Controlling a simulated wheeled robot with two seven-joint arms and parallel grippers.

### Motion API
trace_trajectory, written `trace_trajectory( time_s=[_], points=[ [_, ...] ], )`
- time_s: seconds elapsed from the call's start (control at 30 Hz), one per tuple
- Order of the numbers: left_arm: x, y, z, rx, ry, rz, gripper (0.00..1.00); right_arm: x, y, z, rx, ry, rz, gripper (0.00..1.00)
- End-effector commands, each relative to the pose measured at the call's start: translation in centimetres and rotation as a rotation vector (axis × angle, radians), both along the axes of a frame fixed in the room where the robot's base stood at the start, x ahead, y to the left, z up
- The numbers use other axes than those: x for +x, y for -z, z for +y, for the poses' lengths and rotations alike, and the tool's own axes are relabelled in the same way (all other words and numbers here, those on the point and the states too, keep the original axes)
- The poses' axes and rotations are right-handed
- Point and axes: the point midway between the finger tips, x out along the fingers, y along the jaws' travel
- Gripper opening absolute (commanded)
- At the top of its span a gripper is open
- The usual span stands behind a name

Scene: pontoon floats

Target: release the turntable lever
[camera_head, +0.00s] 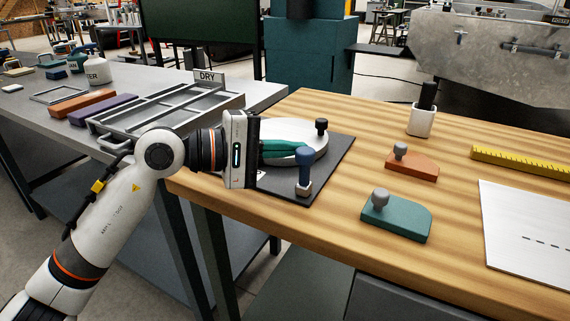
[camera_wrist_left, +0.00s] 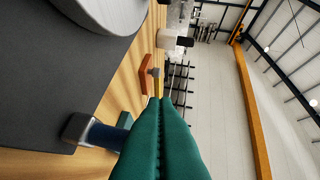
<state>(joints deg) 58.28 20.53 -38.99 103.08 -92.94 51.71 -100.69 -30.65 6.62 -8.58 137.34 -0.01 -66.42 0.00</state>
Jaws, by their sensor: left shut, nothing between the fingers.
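The turntable is a white disc (camera_head: 307,135) with a black knob (camera_head: 321,126) on a dark base plate (camera_head: 335,160) at the bench's left end. Part of the disc shows in the left wrist view (camera_wrist_left: 105,12). The lever (camera_head: 304,168) is a blue upright handle on a small block near the plate's front corner. In the left wrist view the lever (camera_wrist_left: 104,136) is beside my fingers and partly hidden by them. My left gripper (camera_head: 309,153) has teal fingers, shut and empty, reaching over the plate with tips just by the lever's top. I cannot tell whether they touch.
A teal block (camera_head: 400,221) and an orange block (camera_head: 412,167) with grey knobs lie right of the plate. A white cup (camera_head: 422,121), a yellow ruler (camera_head: 520,162) and a white sheet (camera_head: 530,230) are further right. A grey table with a DRY rack (camera_head: 165,115) stands left.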

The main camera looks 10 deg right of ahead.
Motion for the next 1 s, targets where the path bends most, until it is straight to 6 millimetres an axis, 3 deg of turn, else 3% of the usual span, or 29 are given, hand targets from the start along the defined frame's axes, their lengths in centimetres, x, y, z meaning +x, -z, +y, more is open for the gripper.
trace_trajectory(
  time_s=[0.3, 0.73, 0.87, 1.0],
  points=[
    [0.0, -0.1, 0.0, -0.022, -0.001, -0.033, 0.0, 0.3, -2.0, 0.2, 0.014, -0.004, -0.071, 0.36],
    [0.0, -0.1, 0.2, -0.021, -0.002, -0.033, 0.0, 0.3, -2.0, 0.2, 0.014, -0.004, -0.071, 0.36],
    [-0.2, -0.3, 1.5, -0.02, -0.005, -0.034, 0.0, 0.3, -2.0, 0.2, 0.014, -0.004, -0.071, 0.36],
    [-0.8, -0.5, 4.2, -0.02, -0.007, -0.033, 0.0, 0.3, -2.0, 0.2, 0.014, -0.004, -0.067, 0.36]
  ],
)
